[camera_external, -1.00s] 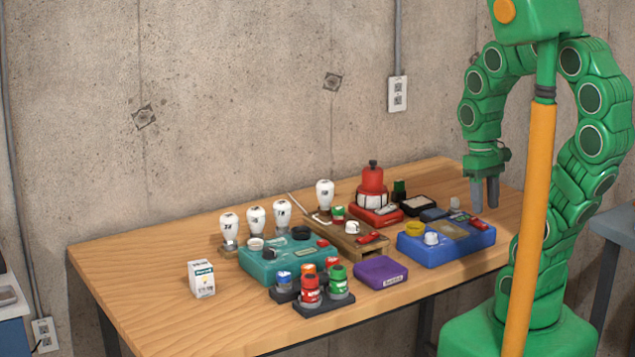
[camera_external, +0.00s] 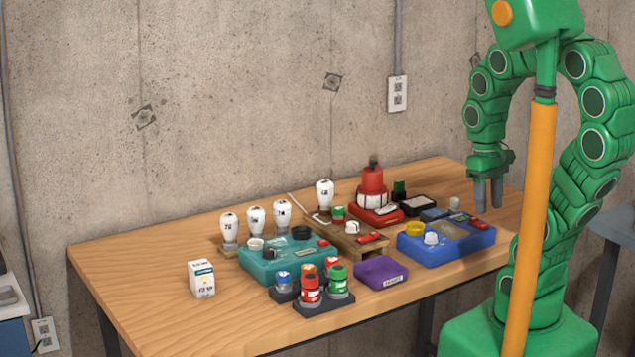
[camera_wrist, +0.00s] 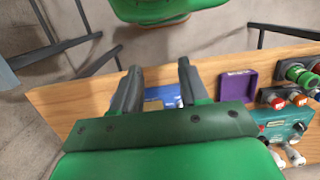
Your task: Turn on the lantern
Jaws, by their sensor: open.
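A red lantern-like device (camera_external: 372,187) with a dark top and a pale band stands upright on a red base (camera_external: 377,215) at the back of the table. It is the likeliest lantern; I cannot tell whether it is lit. My gripper (camera_external: 488,192) is open and empty at the table's right side, fingers pointing down, well to the right of the red device. It appears above or beside the back right corner of a blue panel box (camera_external: 447,247). In the wrist view my gripper (camera_wrist: 158,85) shows two parted fingers, with part of the blue box (camera_wrist: 165,95) between them.
The wooden table (camera_external: 145,260) also holds a teal panel box (camera_external: 285,265), white bulbs (camera_external: 256,219), a purple tray (camera_external: 381,271), colored jar-like pieces (camera_external: 310,287) and a small white carton (camera_external: 201,278). The purple tray (camera_wrist: 236,90) shows in the wrist view. The table's left end is clear.

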